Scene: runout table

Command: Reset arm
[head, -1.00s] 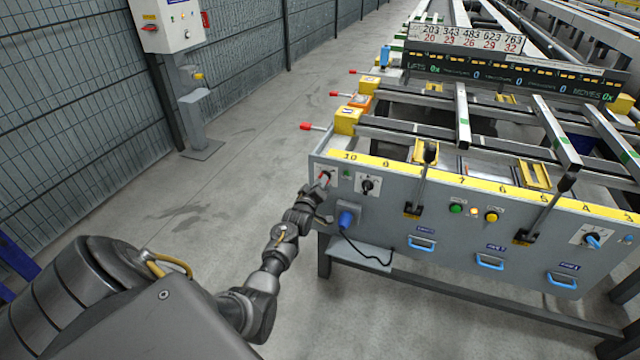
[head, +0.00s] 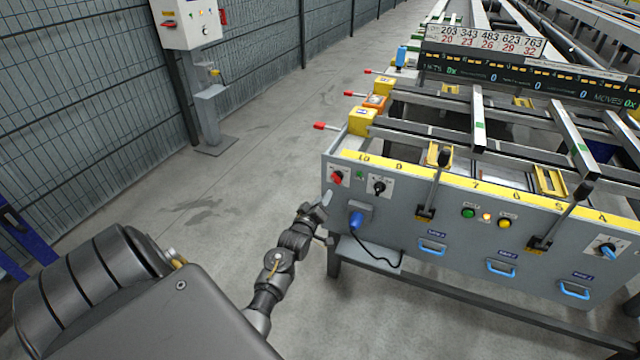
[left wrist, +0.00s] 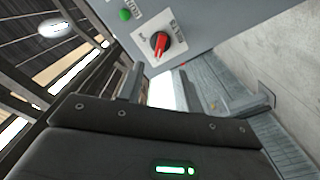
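My left gripper (head: 318,208) is just below and left of the red rotary switch (head: 337,176) on the table's front panel, apart from it. In the left wrist view the fingers of my left gripper (left wrist: 196,92) stand spread, with nothing between them. The red switch (left wrist: 160,45) shows there on its white plate, beyond the fingers. My left arm comes in from the lower left, partly bent. My right gripper is not in view.
The grey panel (head: 400,215) also carries a black knob (head: 379,187), a blue plug (head: 357,219) with a hanging cable, levers and blue handles. Red-tipped rods (head: 325,127) stick out at the table's left side. Open concrete floor (head: 215,215) lies left of it, up to a mesh fence.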

